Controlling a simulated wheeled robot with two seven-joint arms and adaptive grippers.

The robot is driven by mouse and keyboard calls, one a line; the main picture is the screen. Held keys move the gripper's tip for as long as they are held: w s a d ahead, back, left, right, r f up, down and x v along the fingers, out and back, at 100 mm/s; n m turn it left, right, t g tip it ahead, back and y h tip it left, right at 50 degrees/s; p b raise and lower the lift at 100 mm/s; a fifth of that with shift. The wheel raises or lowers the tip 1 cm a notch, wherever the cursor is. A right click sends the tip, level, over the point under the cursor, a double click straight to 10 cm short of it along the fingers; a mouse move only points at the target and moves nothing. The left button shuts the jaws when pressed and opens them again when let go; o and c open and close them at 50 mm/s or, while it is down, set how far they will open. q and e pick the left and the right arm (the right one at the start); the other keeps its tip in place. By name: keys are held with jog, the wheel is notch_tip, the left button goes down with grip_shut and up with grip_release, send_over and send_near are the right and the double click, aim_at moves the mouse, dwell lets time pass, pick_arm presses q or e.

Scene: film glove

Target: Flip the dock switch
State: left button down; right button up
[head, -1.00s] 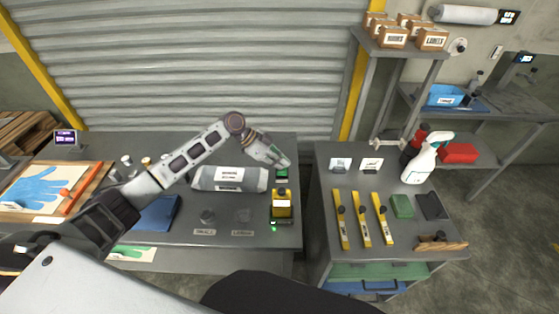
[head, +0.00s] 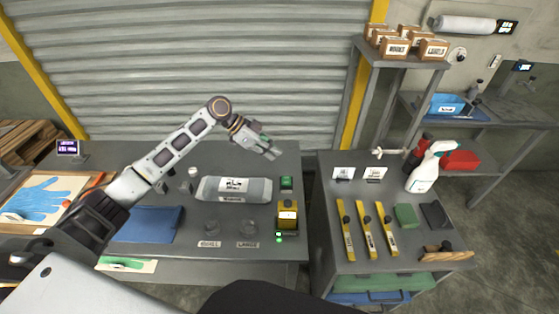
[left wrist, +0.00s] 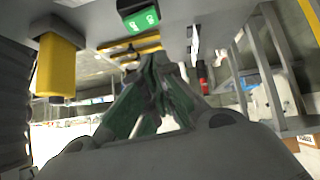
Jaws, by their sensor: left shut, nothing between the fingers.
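A small dark switch box with a green face (head: 287,183) sits near the right edge of the left bench, and I take it to be the dock switch. It also shows upside down at the top of the left wrist view (left wrist: 142,20). A yellow device (head: 288,212) stands just in front of it, with green lights lit at its foot. My left gripper (head: 274,152) is shut and empty, above and behind the switch box, apart from it. Its closed fingers show in the left wrist view (left wrist: 158,65). My right gripper is not in view.
A grey wrapped roll (head: 234,190) lies left of the switch. A gap separates the left bench from the right table (head: 325,200), which holds yellow tools (head: 367,230), a green block (head: 406,215) and a spray bottle (head: 425,170). A ribbed shutter stands behind.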

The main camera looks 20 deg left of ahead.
pick_arm(q)
jog(key=shift+v, duration=1.7)
jog(key=shift+w+a, duration=0.1)
jog(key=shift+w, duration=0.05)
jog(key=shift+f, duration=0.15)
